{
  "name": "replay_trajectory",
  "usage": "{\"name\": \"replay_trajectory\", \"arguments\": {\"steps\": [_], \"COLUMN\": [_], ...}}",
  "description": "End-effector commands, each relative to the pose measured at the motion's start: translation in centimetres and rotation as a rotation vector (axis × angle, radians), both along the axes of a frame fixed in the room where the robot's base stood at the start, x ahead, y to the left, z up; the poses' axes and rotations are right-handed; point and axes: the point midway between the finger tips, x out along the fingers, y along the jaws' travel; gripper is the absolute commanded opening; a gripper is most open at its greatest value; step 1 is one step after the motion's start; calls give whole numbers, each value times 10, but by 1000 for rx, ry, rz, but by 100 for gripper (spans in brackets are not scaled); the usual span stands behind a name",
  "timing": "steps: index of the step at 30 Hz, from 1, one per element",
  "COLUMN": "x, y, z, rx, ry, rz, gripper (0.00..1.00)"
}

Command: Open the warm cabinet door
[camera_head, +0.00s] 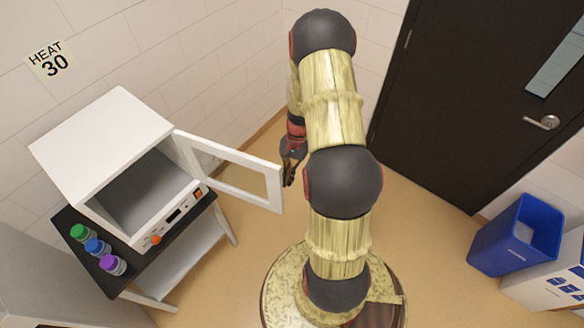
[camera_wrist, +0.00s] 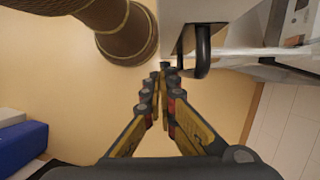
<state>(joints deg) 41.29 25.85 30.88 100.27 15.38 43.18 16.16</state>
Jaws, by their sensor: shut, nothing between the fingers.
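The white warm cabinet (camera_head: 100,132) stands on a dark-topped stand at the left in the head view. Its door (camera_head: 272,190), a white frame with a window, stands swung wide open to the right, and the cabinet's inside shows. My gripper (camera_head: 288,182) is just beyond the door's free edge. In the wrist view my gripper (camera_wrist: 164,72) is shut and empty, its fingertips close beside a black door handle (camera_wrist: 203,52). I cannot tell whether they touch it. In the head view the handle is hidden.
Three capped bottles, green (camera_head: 80,233), blue (camera_head: 97,247) and purple (camera_head: 112,265), stand on the stand's dark top (camera_head: 75,225) before the cabinet. A blue bin (camera_head: 515,235) and a dark room door (camera_head: 465,110) are at the right.

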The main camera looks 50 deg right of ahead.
Motion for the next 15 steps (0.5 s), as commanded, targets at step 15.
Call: {"name": "replay_trajectory", "arguments": {"steps": [15], "x": [-5], "y": [13], "z": [-1], "rx": [1], "ry": [1], "rz": [0], "gripper": [0]}}
